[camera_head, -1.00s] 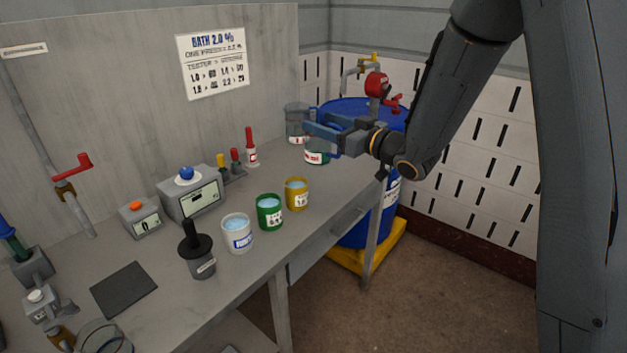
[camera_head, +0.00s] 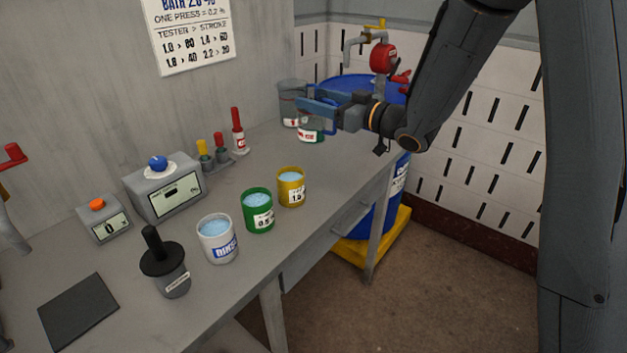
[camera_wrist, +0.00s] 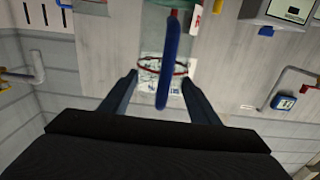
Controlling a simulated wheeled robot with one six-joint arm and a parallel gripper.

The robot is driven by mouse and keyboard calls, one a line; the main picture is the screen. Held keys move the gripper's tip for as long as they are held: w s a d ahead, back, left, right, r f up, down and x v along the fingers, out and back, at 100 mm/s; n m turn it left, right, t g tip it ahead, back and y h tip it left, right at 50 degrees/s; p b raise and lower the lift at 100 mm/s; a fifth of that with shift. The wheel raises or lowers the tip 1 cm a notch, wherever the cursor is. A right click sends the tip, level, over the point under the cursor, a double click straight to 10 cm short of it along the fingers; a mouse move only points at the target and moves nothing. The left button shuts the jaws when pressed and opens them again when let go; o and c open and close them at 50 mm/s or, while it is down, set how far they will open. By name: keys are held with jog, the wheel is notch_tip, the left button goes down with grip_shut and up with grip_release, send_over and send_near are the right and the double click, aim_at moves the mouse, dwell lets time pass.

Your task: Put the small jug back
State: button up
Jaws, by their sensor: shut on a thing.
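The small jug (camera_head: 312,133) is clear with a white label in red print. It is at the far end of the bench, just below my gripper (camera_head: 308,99), which partly covers it. In the wrist view, the blue jug handle (camera_wrist: 168,62) stands between my two fingers (camera_wrist: 162,95), with the jug's clear body and red ring behind it. My gripper is shut on the handle. I cannot tell whether the jug's base touches the bench. A larger grey jug (camera_head: 290,90) stands just behind, partly hidden by my gripper.
Yellow (camera_head: 291,188), green (camera_head: 258,211) and white rinse (camera_head: 217,238) cups of liquid line the bench front. A black-handled pot (camera_head: 170,270), tester box (camera_head: 163,187) and red bottle (camera_head: 238,131) stand nearby. A blue drum (camera_head: 350,88) with a red-headed tap (camera_head: 383,58) is behind the bench end.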

jog(key=f+b, duration=0.1)
jog(key=w+f+b, duration=0.1)
jog(key=f, duration=0.1)
jog(key=shift+w+f, duration=0.2)
jog(key=shift+f, duration=0.1)
notch_tip(320, 180, down, 10)
jog(key=p, duration=0.1)
jog(key=shift+r, duration=0.25)
jog(key=shift+f, duration=0.1)
jog(key=shift+f, duration=0.15)
jog(key=o, duration=1.3)
